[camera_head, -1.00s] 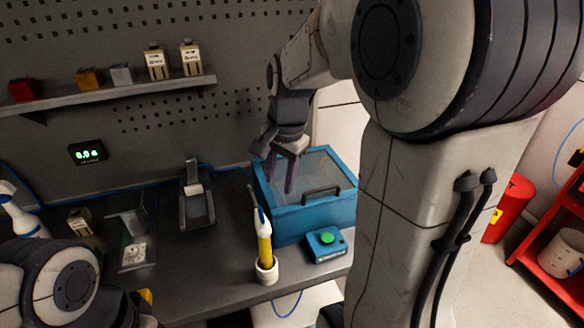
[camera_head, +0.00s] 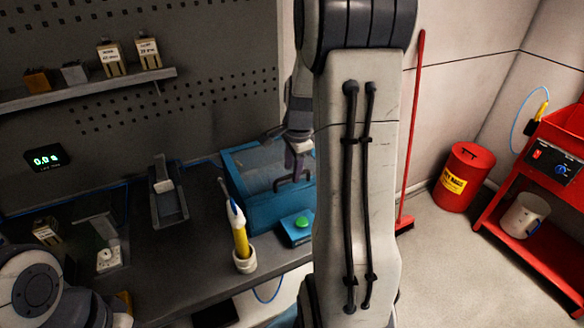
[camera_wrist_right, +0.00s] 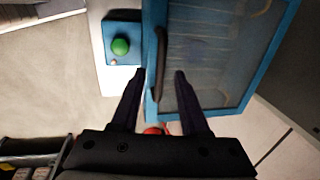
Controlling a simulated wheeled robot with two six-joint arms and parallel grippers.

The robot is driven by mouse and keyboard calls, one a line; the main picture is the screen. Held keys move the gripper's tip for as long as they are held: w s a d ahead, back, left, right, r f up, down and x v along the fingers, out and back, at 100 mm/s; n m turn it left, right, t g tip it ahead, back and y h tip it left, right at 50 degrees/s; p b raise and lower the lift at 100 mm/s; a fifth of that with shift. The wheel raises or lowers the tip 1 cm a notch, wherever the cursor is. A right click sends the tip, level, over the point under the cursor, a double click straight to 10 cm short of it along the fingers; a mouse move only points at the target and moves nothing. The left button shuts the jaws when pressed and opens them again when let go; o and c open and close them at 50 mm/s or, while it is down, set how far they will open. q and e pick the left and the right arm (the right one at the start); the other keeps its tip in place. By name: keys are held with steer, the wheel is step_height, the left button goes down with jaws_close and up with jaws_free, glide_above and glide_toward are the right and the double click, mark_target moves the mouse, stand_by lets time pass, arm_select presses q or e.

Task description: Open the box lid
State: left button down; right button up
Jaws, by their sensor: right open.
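The blue box (camera_head: 262,206) stands at the right end of the workbench, with its lid shut. The lid has a blue frame and a grey see-through panel (camera_wrist_right: 215,50). A dark bar handle (camera_wrist_right: 159,62) is near the lid's front edge. My right gripper (camera_head: 297,170) is over the front right of the box, pointing down, partly hidden by my own arm. In the right wrist view its two fingers (camera_wrist_right: 160,73) are apart, with the handle between them in the picture. I cannot tell whether they touch it. My left arm shows at lower left; its gripper is not visible.
A small blue box with a green button (camera_head: 302,223) sits in front of the box. A white holder with a yellow-handled tool (camera_head: 241,240) stands left of it. A shelf (camera_head: 95,90) is on the pegboard. A red bin (camera_head: 463,178) and red cart (camera_head: 530,240) stand right.

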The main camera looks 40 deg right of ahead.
steer(key=shift+w+f, duration=0.1)
steer(key=shift+f, duration=0.35)
jaws_close()
stand_by(1.1)
